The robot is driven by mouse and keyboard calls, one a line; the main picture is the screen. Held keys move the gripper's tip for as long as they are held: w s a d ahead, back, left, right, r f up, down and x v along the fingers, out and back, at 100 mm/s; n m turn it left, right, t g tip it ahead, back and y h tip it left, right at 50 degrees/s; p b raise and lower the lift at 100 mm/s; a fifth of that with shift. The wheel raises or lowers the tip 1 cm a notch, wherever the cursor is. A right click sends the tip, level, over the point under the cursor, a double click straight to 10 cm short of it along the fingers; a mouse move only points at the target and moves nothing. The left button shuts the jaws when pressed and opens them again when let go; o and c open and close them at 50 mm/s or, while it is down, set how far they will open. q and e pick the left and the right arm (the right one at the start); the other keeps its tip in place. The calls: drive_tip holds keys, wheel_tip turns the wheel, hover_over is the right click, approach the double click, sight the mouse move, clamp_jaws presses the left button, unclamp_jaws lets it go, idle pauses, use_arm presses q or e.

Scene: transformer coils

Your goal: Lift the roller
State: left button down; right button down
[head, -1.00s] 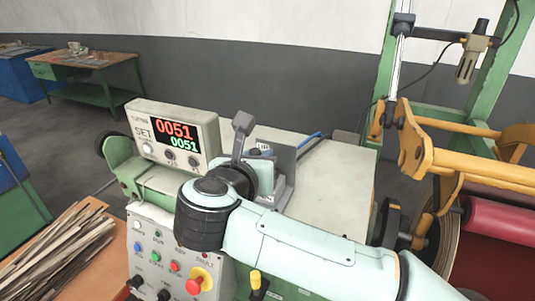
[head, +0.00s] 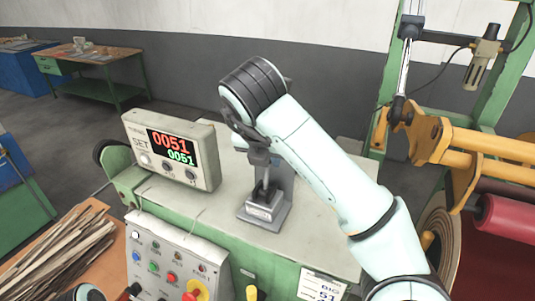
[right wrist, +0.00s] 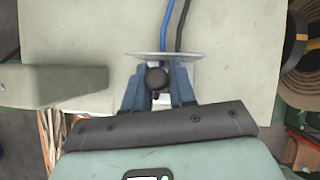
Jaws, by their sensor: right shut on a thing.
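My right gripper (head: 258,155) is shut on the knob of a grey lever (head: 263,187) on top of the green machine. The lever's base (head: 265,211) stands on the pale tabletop. In the right wrist view the dark round knob (right wrist: 157,78) sits between the two blue-grey fingers of the right gripper (right wrist: 158,92). A red roller (head: 512,222) is at the right edge, close to yellow arms (head: 480,145). How high it sits above the surface beneath it, I cannot tell. My left gripper is not in view.
A display box (head: 170,150) reads 0051 in red and green. A button panel (head: 170,262) is below it. A brown coil (head: 440,235) stands at the right. Wood strips (head: 62,250) lie at lower left. The tabletop right of the lever is clear.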

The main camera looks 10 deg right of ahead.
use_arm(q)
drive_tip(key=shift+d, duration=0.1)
use_arm(e)
drive_tip(key=shift+w+d, duration=0.1)
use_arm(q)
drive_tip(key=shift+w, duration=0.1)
use_arm(e)
drive_tip(key=c, duration=1)
unclamp_jaws()
drive_tip(key=shift+w, duration=0.1)
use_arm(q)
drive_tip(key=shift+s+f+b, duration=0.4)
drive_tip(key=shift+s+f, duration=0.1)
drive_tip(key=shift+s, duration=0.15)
use_arm(e)
drive_tip(key=s+a+r, duration=0.1)
drive_tip(key=s, duration=0.3)
drive_tip(key=s+a+r, duration=0.2)
drive_tip(key=s, duration=0.3)
drive_tip(key=s+a+r, duration=0.1)
drive_tip(key=s, duration=0.3)
drive_tip(key=shift+s+a+r, duration=0.15)
drive_tip(key=shift+s+a, duration=0.15)
drive_tip(key=shift+s, duration=0.05)
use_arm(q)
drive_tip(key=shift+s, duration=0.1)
